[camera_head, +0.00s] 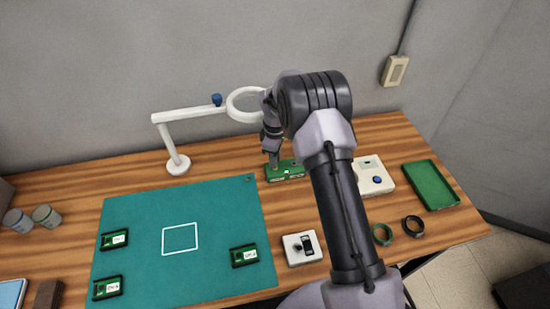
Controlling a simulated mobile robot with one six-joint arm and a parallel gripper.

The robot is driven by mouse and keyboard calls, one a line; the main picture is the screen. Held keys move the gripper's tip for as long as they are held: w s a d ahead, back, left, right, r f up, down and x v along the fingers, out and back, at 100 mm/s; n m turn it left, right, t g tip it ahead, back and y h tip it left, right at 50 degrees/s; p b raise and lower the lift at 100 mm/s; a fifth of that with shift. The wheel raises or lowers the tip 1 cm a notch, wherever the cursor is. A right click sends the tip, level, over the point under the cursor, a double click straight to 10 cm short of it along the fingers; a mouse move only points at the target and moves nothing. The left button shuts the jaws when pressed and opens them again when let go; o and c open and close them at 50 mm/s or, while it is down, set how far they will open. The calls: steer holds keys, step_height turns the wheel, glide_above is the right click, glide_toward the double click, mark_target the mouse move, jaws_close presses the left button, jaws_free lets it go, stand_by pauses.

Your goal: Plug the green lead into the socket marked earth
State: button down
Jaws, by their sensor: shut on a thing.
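My gripper (272,158) points down at the left end of a small green box (297,176) at the back middle of the bench. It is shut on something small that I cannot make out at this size. Whether that thing touches the box is unclear. The box has pale labels and a small bright green light. A green ring-shaped coil (383,233) lies at the right, partly behind my arm. It may be a lead. A black coil (413,226) lies beside it. I cannot read any earth mark.
A teal mat (205,215) holds several small green boards in dark frames. A white magnifier lamp (172,140) stands behind it. Right of my arm are a white box with a blue button (376,187) and a green tray (430,187). A white switch box (302,248) sits in front.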

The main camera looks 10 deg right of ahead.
steer(key=c, duration=1.2)
jaws_free()
steer(key=shift+c, duration=0.2)
steer(key=s+r+m+t+b, duration=0.1)
steer(key=s+r+m, duration=0.15)
steer(key=r, duration=0.95)
steer(key=s+r+m, duration=0.1)
steer(key=s+r, duration=0.2)
steer(key=r, duration=0.8)
steer(key=s+a+r+m+t+y+b, duration=0.15)
steer(key=s+r+m+b, duration=0.3)
steer(key=s, duration=0.65)
steer(key=s+a+f+m+t+b, duration=0.1)
steer(key=s+f+m+b, duration=0.2)
steer(key=s, duration=0.6)
steer(key=s+a+f+m+t+b, duration=0.1)
steer(key=s+f+m+t+b, duration=0.1)
steer(key=s, duration=0.6)
step_height(320, 180, down, 2)
steer(key=m+b, duration=0.1)
steer(key=m, duration=0.2)
steer(key=shift+s+a, duration=0.2)
steer(key=shift+s, duration=0.2)
